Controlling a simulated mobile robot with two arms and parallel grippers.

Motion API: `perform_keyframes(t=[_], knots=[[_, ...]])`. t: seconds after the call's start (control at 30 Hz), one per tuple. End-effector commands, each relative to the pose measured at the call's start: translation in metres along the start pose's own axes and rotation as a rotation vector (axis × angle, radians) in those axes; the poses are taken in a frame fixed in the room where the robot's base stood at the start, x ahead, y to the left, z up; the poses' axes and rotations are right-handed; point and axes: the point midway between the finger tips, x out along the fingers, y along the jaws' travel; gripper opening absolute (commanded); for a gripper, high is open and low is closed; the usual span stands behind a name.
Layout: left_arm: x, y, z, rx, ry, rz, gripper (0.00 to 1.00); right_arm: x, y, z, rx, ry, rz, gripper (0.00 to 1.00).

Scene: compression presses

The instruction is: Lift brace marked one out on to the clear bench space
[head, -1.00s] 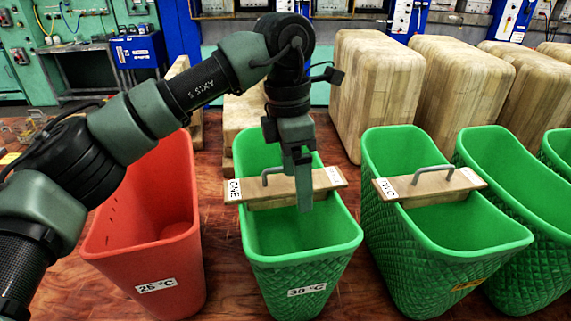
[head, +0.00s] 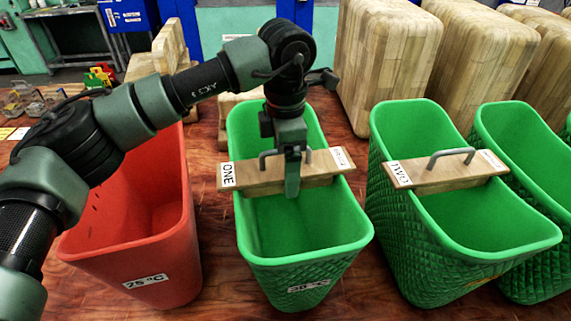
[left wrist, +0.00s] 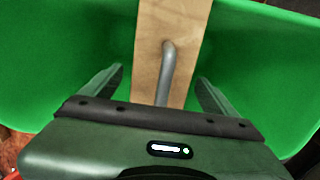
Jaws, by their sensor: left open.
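The brace marked ONE (head: 240,176) is a wooden bar with a grey metal handle. It lies across the rims of the green bin labelled 30 °C (head: 300,262). My left gripper (head: 293,180) points down at the handle. In the left wrist view its open fingers (left wrist: 160,85) stand on either side of the grey handle (left wrist: 167,75), with gaps between. The wooden bar also shows there (left wrist: 172,20). Part of the handle is hidden behind the gripper in the head view. My right gripper is not in view.
A red bin (head: 125,255) labelled 25 °C stands to the left. A second green bin (head: 440,262) with the brace marked TWO (head: 445,174) stands to the right, with more green bins beyond. Large wooden blocks (head: 385,60) stand behind. Small coloured items (head: 100,75) sit at the back left.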

Motion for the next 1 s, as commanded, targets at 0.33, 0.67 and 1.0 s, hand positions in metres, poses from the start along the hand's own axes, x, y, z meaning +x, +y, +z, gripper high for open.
perform_keyframes(t=[0.33, 0.67, 1.0], knots=[[0.0107, -0.0003, 0.0001, 0.0, -0.001, 0.0, 0.89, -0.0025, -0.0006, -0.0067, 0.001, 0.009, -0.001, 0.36], [0.0103, -0.0002, 0.0, 0.0, -0.001, 0.0, 0.0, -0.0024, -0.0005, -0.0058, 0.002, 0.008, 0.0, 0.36], [0.0069, 0.0002, 0.0004, 0.0, -0.002, 0.002, 0.0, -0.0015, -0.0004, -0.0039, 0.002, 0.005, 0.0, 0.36]])
